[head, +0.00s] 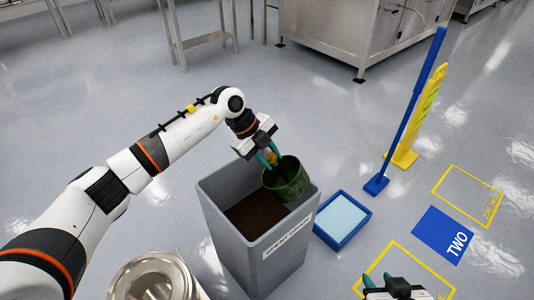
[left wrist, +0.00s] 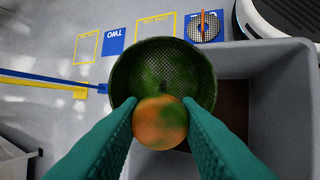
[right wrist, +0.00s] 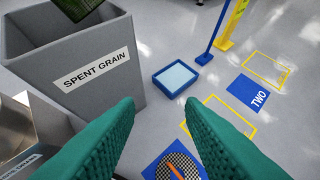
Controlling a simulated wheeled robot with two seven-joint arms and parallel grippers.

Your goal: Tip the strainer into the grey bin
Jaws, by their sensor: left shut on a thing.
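The strainer (head: 288,184) is a dark green mesh basket over the right part of the grey bin's opening. My left gripper (head: 267,156) is shut on its orange knob (left wrist: 160,121). In the left wrist view the strainer's round mesh interior (left wrist: 163,72) has green smears. Whether loose material is inside is unclear. The grey bin (head: 240,252) is tall, labelled SPENT GRAIN, with brown material low inside. Part of the strainer also shows at the top of the right wrist view (right wrist: 78,6). My right gripper (right wrist: 160,108) is open and empty, right of the bin.
A blue tray (head: 343,218) with a pale pad lies on the floor right of the bin. A blue pole (head: 408,110) and yellow sign (head: 428,115) stand behind it. A blue mat marked TWO (head: 443,235) lies to the right. A shiny metal vessel (head: 155,280) stands front left.

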